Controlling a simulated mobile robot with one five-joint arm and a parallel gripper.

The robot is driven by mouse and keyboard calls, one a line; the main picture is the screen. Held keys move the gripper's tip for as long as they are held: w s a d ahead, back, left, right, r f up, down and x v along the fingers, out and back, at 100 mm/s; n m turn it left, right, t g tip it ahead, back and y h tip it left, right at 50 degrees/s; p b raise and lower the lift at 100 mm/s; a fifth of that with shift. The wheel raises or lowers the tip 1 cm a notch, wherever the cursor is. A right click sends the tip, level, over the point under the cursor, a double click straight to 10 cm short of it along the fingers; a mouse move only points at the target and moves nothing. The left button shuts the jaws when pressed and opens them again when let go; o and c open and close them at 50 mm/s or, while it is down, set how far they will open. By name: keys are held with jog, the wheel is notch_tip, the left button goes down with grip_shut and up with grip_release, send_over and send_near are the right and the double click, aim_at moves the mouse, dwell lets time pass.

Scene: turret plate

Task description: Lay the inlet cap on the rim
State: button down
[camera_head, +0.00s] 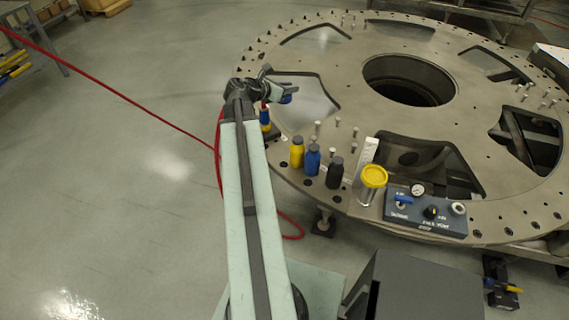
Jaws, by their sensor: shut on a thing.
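My gripper (279,91) is at the end of my outstretched arm, above the left part of the round metal turret plate (300,205). It is shut on a small blue piece (286,99), which looks like the inlet cap. The fingers cover part of it, so its full shape is hidden. The cap appears to be held above the plate, but its exact height is unclear. The plate's broad rim has bolt holes and runs around large openings.
Yellow (297,152), blue (312,160) and black (335,172) bottles stand on the near rim beside a yellow-lidded jar (372,185) and a control box with a gauge (425,213). Several upright pins dot the plate. A red hose (120,97) crosses the floor.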

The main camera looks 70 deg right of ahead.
jog(key=shift+w, duration=0.2)
